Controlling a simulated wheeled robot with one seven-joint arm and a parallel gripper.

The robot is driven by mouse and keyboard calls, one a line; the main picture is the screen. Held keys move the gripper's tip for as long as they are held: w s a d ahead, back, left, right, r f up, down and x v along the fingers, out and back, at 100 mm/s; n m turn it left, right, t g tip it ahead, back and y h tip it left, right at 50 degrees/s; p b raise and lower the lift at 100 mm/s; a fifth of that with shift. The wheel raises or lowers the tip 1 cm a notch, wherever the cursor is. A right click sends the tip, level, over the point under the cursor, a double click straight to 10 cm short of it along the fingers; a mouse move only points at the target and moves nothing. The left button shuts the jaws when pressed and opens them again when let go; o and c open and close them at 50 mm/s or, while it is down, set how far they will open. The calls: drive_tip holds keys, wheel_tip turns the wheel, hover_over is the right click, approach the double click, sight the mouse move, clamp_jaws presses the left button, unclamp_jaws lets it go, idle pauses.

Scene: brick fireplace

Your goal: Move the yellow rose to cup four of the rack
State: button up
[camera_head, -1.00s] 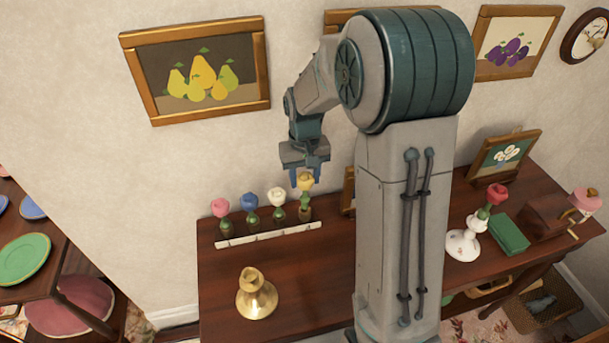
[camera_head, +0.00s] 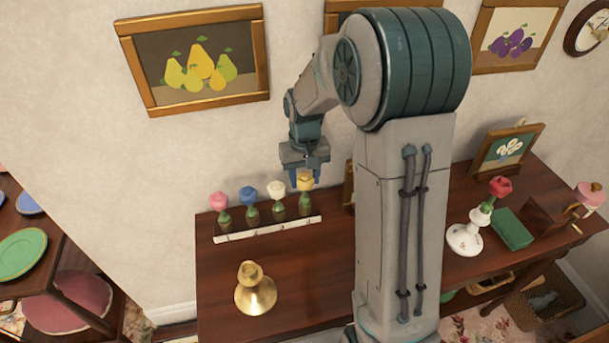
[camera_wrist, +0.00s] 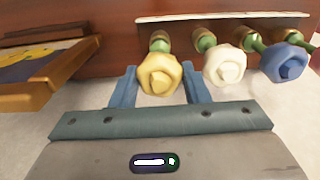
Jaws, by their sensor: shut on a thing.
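The yellow rose (camera_head: 304,183) is at the right end of the rack (camera_head: 268,230), in line with a pink rose (camera_head: 219,201), a blue rose (camera_head: 248,196) and a white rose (camera_head: 276,190). My gripper (camera_head: 304,172) comes from above and is shut on the yellow rose. In the wrist view the yellow rose (camera_wrist: 160,74) sits between the two blue fingers (camera_wrist: 160,90). Its green stem reaches into or just over the end cup (camera_wrist: 159,36); the stem's lower end is hidden.
The white rose (camera_wrist: 223,65) stands close beside my finger in the wrist view. A brass candlestick (camera_head: 255,290) is in front of the rack. A white vase (camera_head: 464,238) with a red rose (camera_head: 500,187) and a green box (camera_head: 510,231) are at right. A framed picture (camera_wrist: 40,70) is close by.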

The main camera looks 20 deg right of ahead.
drive_tip(key=shift+f+b, duration=0.35)
drive_tip(key=shift+f, duration=0.25)
drive_tip(key=o, duration=0.9)
drive_tip(key=shift+r, duration=0.1)
wheel_tip(320, 180, up, 14)
drive_tip(key=shift+f, duration=0.2)
drive_tip(key=s+f+t, duration=0.1)
drive_tip(key=s, duration=0.6)
drive_tip(key=s+f+t, duration=0.1)
drive_tip(key=s, duration=0.6)
drive_tip(key=s+f+t, duration=0.1)
drive_tip(key=s, duration=0.5)
drive_tip(key=shift+s, duration=0.4)
